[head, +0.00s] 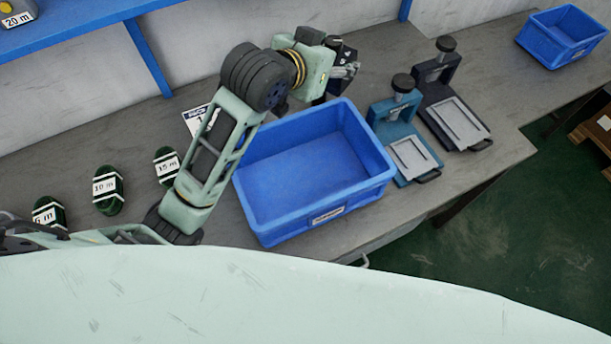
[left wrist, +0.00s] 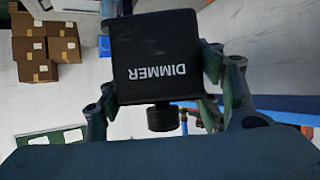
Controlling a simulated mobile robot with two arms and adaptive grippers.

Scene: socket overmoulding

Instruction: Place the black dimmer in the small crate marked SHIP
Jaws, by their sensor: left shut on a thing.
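The black dimmer (left wrist: 165,55) fills the middle of the left wrist view, its white DIMMER lettering upside down and a round black knob below it. My left gripper (left wrist: 164,92) is shut on it, one finger on each side. In the head view my left gripper (head: 346,70) is raised at the back edge of the large blue crate, with the dimmer partly hidden among dark gripper parts. A small blue crate (head: 548,45) stands at the bench's far right; its marking is too small to read. My right gripper is not in view.
The large blue crate (head: 345,200) stands empty mid-bench, its label unreadable. A teal press (head: 392,125) and a dark press (head: 440,85) stand between the two crates. Several green cable coils (head: 108,190) lie at left. Bench space beside the small crate is clear.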

